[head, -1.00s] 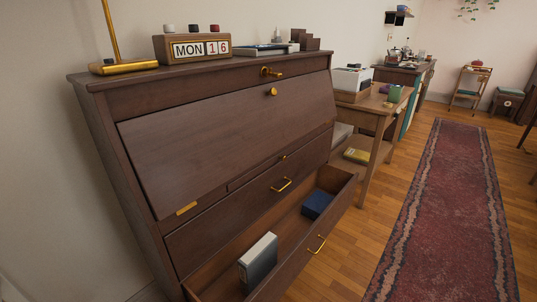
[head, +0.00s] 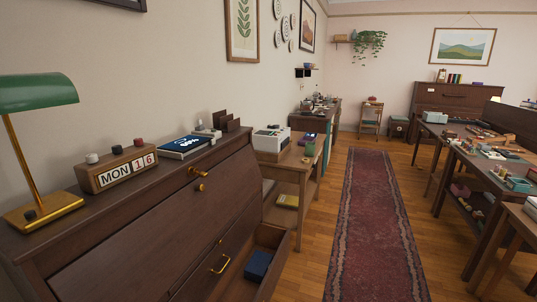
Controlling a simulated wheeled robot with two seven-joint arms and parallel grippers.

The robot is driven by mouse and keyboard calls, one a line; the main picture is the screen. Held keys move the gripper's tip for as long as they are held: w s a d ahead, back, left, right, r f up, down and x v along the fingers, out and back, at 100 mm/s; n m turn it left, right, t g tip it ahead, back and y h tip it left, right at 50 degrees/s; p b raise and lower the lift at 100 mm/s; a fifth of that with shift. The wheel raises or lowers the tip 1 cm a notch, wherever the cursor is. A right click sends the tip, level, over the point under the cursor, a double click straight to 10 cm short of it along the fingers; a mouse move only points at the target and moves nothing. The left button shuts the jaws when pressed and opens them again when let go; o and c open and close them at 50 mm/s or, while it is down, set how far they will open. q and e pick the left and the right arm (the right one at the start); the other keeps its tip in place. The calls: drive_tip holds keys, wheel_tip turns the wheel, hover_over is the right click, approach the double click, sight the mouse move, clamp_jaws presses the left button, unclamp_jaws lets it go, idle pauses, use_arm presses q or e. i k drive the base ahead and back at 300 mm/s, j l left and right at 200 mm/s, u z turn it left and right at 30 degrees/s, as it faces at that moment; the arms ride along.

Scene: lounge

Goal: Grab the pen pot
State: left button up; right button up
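I cannot make out a pen pot for certain in the head view. Many small items on the far desk (head: 318,112) and on the right-hand tables are also too small to identify. Neither of my grippers is in view.
A dark bureau (head: 150,225) stands close at left, with a green lamp (head: 38,92), a calendar block (head: 116,170) and a blue book (head: 184,147) on top. Its open drawer (head: 268,287) juts out. A red runner (head: 372,225) lies clear between it and tables (head: 482,190) at right.

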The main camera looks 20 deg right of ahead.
sight(310, 147)
drive_tip(key=i+l+z, duration=1.35)
drive_tip(key=i+z, duration=0.35)
drive_tip(key=i, duration=1.3)
